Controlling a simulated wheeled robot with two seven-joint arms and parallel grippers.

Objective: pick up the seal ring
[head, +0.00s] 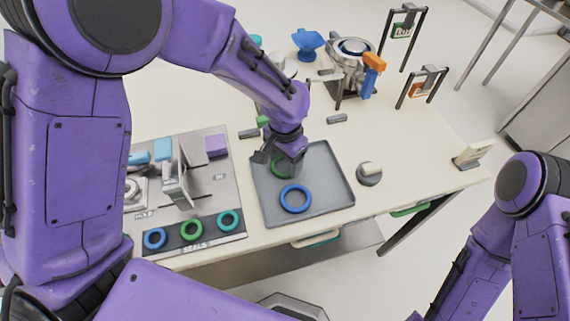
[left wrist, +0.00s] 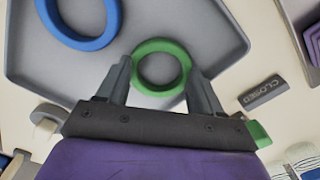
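A green seal ring (head: 281,167) is at the back of the grey tray (head: 338,200), partly hidden by my left gripper (head: 278,158). In the left wrist view, the green ring (left wrist: 160,68) sits between the two fingers of my left gripper (left wrist: 160,78), one on either side. Both fingers look very near its outer edge; I cannot tell whether they press on it or whether the ring is clear of the tray. A larger blue ring (head: 296,198) lies flat in the tray; it also shows in the left wrist view (left wrist: 78,18). My right gripper is out of view.
Left of the tray, a panel (head: 222,184) marked SEALS holds a blue (head: 154,238), a green (head: 191,229) and a teal ring (head: 228,220). A round grey part (head: 369,174) stands right of the tray. A metal assembly with an orange handle (head: 372,66) stands behind.

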